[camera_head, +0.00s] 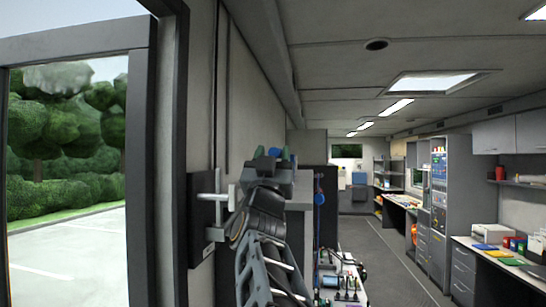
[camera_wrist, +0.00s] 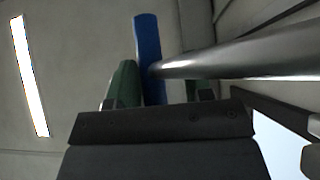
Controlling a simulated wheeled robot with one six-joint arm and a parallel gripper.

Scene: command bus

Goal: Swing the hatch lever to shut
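The hatch lever's blue grip (camera_wrist: 148,38) shows in the wrist view, with a thick metal bar (camera_wrist: 245,58) running from it to the right. My gripper (camera_wrist: 163,88) has its two green fingers apart, one on each side of the blue grip. The left finger is close to the grip; a gap shows on the right. In the head view my gripper (camera_head: 272,158) is beside the left wall, right of a dark wall plate (camera_head: 203,218) with metal bars (camera_head: 217,199). There, my gripper and arm hide most of the lever, and contact cannot be told.
A window frame (camera_head: 143,160) stands at the left. A grey cabinet (camera_head: 302,190) is just beyond my gripper, with a bench of equipment (camera_head: 345,285) below. The aisle floor (camera_head: 385,260) is clear, with counters and shelves along the right.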

